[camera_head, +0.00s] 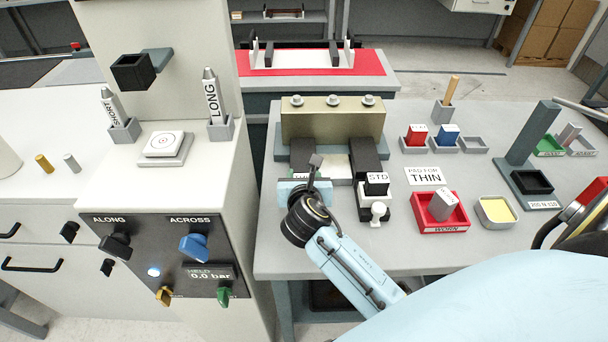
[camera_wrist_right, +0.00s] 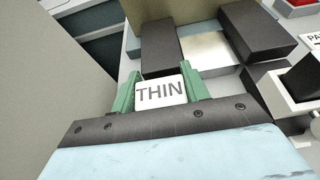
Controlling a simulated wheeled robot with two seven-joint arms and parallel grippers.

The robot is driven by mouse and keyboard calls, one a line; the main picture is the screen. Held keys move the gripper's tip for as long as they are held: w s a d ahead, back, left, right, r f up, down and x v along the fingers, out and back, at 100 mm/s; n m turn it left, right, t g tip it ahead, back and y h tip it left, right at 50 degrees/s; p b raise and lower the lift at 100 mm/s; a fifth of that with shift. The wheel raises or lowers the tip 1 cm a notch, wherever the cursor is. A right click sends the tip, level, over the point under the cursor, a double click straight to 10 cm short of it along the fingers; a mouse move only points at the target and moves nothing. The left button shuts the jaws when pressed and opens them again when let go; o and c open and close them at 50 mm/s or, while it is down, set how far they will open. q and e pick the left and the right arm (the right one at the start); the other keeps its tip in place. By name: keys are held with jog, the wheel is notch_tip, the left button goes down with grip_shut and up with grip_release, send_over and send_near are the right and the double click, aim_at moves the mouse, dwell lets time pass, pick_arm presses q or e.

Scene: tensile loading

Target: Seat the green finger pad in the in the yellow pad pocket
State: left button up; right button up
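The yellow pad pocket (camera_head: 496,211) is a small grey tray with a yellow floor, on the right of the bench, and nothing lies in it. My right gripper (camera_head: 303,190) is at the left front of the bench, by the dark clamp blocks. In the right wrist view its two green-faced fingers (camera_wrist_right: 161,92) stand on either side of a white block marked THIN (camera_wrist_right: 161,92), close against its sides; a firm grip cannot be told. I see no separate loose green pad. My left gripper is out of view.
Right of my gripper stand a block marked STD (camera_head: 377,180) and a red tray (camera_head: 430,225) with a grey block. Behind are a red pad (camera_head: 417,133), a blue pad (camera_head: 448,134) and a green tray (camera_head: 549,148). A tall grey stand (camera_head: 533,130) rises at right.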

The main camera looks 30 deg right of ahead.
jog(key=o, duration=0.4)
jog(key=shift+o, duration=0.2)
jog(key=shift+r, duration=0.2)
jog(key=p+v, duration=0.1)
jog(key=v, duration=1.1)
